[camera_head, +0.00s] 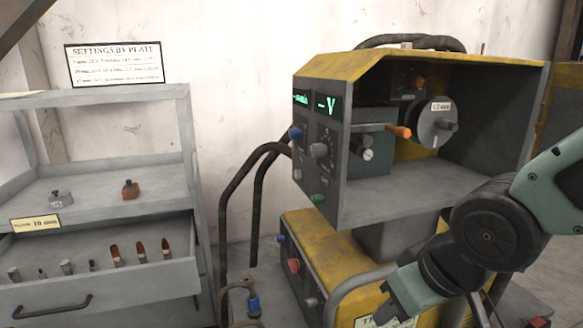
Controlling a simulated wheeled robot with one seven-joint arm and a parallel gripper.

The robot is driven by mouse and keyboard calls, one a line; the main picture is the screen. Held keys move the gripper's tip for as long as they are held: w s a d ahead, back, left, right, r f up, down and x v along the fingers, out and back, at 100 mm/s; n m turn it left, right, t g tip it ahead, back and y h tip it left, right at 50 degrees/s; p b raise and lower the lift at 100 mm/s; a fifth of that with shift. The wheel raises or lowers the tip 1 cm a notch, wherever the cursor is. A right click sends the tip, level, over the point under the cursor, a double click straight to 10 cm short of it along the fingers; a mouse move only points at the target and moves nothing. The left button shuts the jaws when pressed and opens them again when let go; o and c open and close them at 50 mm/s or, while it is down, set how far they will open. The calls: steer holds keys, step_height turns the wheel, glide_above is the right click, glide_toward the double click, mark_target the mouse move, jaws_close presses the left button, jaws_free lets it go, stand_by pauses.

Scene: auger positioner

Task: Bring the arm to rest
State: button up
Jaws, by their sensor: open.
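My arm reaches in from the right edge, with a grey-green link and dark round joints in front of the welding machine (325,85). It bends down to the lower left. My gripper (386,311) is at its low end, in front of the machine's yellow lower body (330,240). It is open, and I see nothing held in it. The fingertips are small and hard to make out against the machine.
The machine's upper housing is open, showing a wire spool (431,122) and an orange-tipped lever (400,131). A grey shelf unit (100,104) stands at left, its drawer (110,284) pulled out with several nozzles and tips. Black hoses (235,190) hang between them.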

steer(key=s+a+f+n+g+h, duration=0.1)
steer(key=s+a+n+g, duration=0.2)
steer(key=s, duration=0.8)
step_height(320, 180, up, 13)
steer(key=d+g+p, duration=0.1)
steer(key=p, duration=1.2)
steer(key=shift+s+d+h, duration=0.2)
steer(key=shift+d+h, duration=0.1)
steer(key=shift+f, duration=0.1)
